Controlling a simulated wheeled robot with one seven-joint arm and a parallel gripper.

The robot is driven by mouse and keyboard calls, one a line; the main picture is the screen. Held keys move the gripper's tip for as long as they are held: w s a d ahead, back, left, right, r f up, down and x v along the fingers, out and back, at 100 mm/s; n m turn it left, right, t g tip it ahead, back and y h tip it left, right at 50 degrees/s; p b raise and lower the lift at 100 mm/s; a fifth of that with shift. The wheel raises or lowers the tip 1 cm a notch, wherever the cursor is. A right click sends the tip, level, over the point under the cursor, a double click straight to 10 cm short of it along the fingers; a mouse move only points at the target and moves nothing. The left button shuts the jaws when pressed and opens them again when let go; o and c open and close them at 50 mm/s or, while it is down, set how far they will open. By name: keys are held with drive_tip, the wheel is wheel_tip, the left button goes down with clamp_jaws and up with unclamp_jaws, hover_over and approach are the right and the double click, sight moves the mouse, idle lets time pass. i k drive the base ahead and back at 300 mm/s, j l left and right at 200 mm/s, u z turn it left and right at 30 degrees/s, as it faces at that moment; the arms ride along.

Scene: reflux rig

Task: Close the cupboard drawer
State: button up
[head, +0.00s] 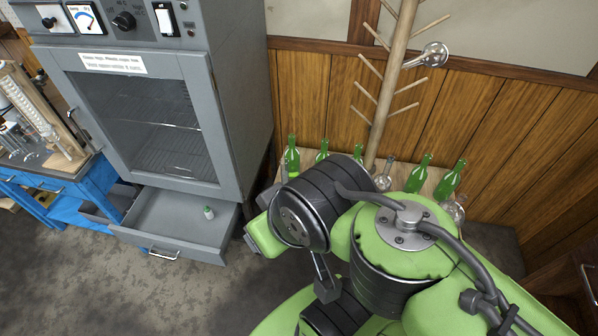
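The grey cupboard drawer (180,248) is pulled out at the foot of the tall grey cupboard (225,70) on the left of the head view. Its metal handle (163,254) is on the front panel. A small green-and-white bottle (208,212) is inside, near the drawer's right side. The cupboard's glass door above is shut. My green and black arm fills the lower right and middle, to the right of the drawer and apart from it in the picture. I cannot make out my gripper's fingers.
A blue bench (85,205) with glassware stands left of the cupboard. Green bottles (421,172) and flasks stand on a low wooden surface below a wooden peg stand (390,80) by the panelled wall. Bare floor (90,285) lies before the drawer.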

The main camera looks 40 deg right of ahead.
sight(162, 219)
drive_tip(key=i+u, duration=0.1)
drive_tip(key=u, duration=0.35)
drive_tip(key=i+j+u, duration=0.1)
drive_tip(key=u, duration=0.85)
drive_tip(key=i+l+u, duration=0.1)
drive_tip(key=u, duration=0.35)
drive_tip(key=i+l+u, duration=0.1)
drive_tip(key=u, duration=0.4)
drive_tip(key=i+l+u, duration=0.1)
drive_tip(key=u, duration=0.35)
